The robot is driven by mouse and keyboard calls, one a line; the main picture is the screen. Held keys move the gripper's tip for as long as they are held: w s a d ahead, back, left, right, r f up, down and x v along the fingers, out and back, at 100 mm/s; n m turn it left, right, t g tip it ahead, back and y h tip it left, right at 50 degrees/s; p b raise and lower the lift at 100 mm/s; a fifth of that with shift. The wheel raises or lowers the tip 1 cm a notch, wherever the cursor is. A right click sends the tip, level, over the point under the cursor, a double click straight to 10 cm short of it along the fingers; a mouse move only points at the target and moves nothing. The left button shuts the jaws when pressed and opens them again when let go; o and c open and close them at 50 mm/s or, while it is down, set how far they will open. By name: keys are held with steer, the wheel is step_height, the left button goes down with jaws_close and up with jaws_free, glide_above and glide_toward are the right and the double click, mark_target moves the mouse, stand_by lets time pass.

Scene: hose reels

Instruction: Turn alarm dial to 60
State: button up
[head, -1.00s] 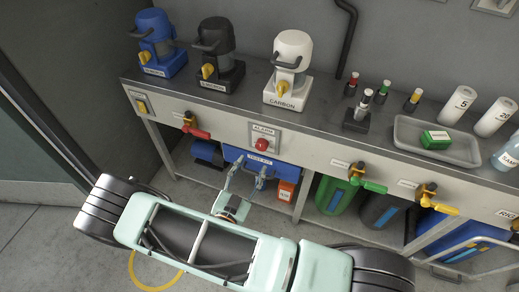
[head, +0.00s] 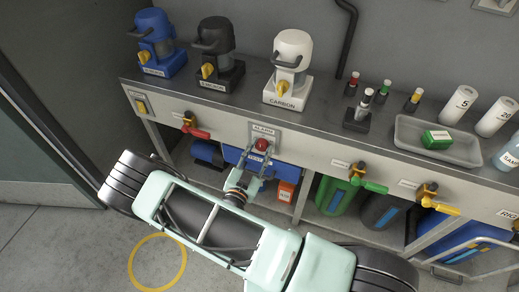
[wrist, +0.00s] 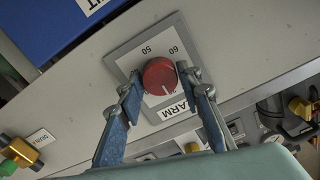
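The red alarm dial (head: 262,145) sits on a grey plate on the bench's front panel, under an ALARM label (head: 264,129). In the wrist view the dial (wrist: 159,76) has a small white mark on its lower part, towards the ALARM label (wrist: 173,108). The numbers 50 and 60 show above the dial there, upside down, 60 on the right. My gripper (wrist: 162,82) is open, with one blue finger on each side of the dial. Small gaps seem to show between fingers and dial. In the head view my gripper (head: 259,159) is just below the dial.
A red-handled valve (head: 196,130) is left of the dial, and a green-handled valve (head: 368,181) is right. Blue, black and white machines (head: 288,80) stand on the bench above.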

steer(key=c, duration=0.6)
steer(key=shift+c, duration=0.2)
